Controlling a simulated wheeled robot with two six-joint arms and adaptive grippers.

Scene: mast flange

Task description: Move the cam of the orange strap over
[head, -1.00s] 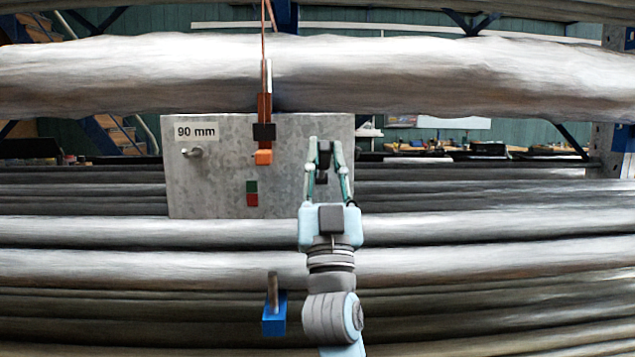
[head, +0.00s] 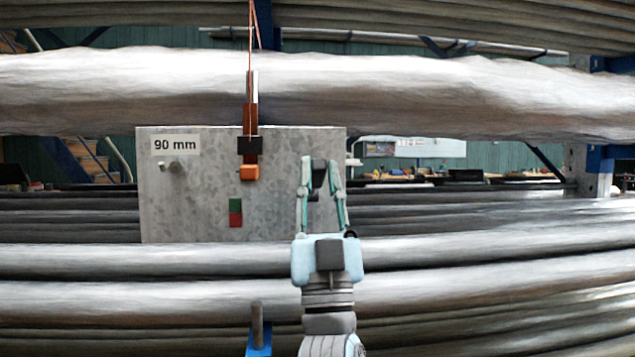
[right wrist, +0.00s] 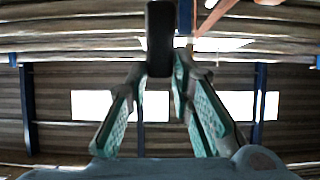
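The orange strap (head: 251,92) hangs down over the big grey bundle and ends low in front of the metal plate. Its cam has a black body (head: 249,146) with an orange tip (head: 249,173) below. My right gripper (head: 320,165) is to the right of the cam, apart from it, in front of the plate's right part. Its fingers lean together on a dark block at their tips; this also shows in the right wrist view (right wrist: 160,40). My left gripper is out of view.
The metal plate (head: 190,210) bears a "90 mm" label (head: 175,145), a small peg (head: 178,166) and a green and red mark (head: 235,213). Long grey bundles run across above and below. A blue part with a grey pin (head: 257,325) is low in the picture.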

